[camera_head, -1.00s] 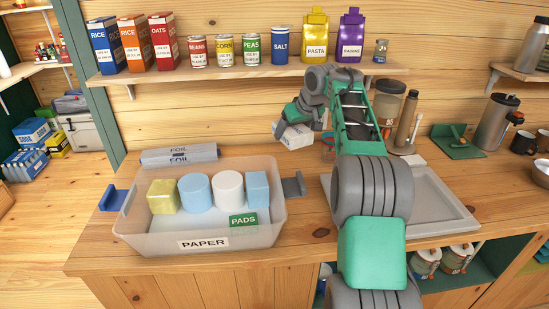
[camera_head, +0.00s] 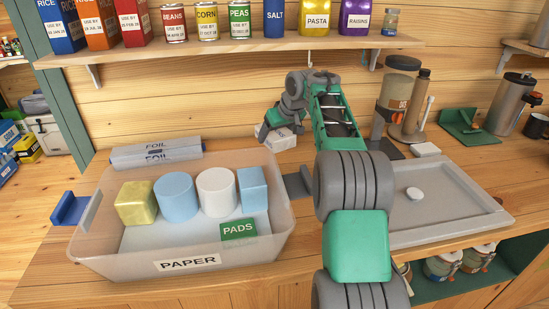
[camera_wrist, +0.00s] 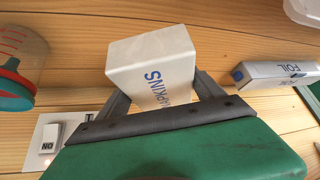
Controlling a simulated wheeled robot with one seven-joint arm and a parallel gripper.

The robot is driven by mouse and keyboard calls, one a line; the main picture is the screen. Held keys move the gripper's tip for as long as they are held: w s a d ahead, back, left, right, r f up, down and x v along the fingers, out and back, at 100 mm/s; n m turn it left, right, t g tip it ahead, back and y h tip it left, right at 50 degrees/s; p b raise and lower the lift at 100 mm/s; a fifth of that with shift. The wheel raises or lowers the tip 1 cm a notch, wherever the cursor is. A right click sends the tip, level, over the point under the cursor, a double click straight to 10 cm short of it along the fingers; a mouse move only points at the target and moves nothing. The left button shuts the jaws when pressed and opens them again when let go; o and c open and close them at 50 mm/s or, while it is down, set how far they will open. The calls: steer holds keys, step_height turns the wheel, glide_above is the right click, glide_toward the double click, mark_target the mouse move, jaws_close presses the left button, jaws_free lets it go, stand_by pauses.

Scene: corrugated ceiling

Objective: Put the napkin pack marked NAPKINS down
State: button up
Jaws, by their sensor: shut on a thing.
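The napkin pack (camera_wrist: 152,62) is a white block with blue NAPKINS lettering, tilted in the wrist view. My gripper (camera_wrist: 163,93) is shut on it, one finger on each side. In the head view, the napkin pack (camera_head: 283,141) shows at my gripper (camera_head: 270,132), near the wall behind the counter (camera_head: 300,160). I cannot tell whether the pack touches the counter. My arm hides part of the counter to its right.
A clear PAPER bin (camera_head: 100,235) holds several rolls and blocks and a green PADS pack (camera_head: 239,230). FOIL boxes (camera_head: 156,152) lie behind it. A grey tray (camera_head: 470,215) is at right. A shelf (camera_head: 230,47) with cans and boxes hangs above.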

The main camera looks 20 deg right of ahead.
mark_target(284, 137)
step_height(284, 137, down, 7)
steer(key=shift+f+b, duration=0.1)
steer(key=shift+b, duration=0.25)
steer(key=o, duration=1.5)
steer(key=shift+c, duration=0.2)
steer(key=shift+s+d+r, duration=0.1)
steer(key=shift+s+r, duration=0.1)
steer(key=shift+r, duration=0.4)
steer(key=v, duration=1.1)
steer(key=shift+s, duration=0.15)
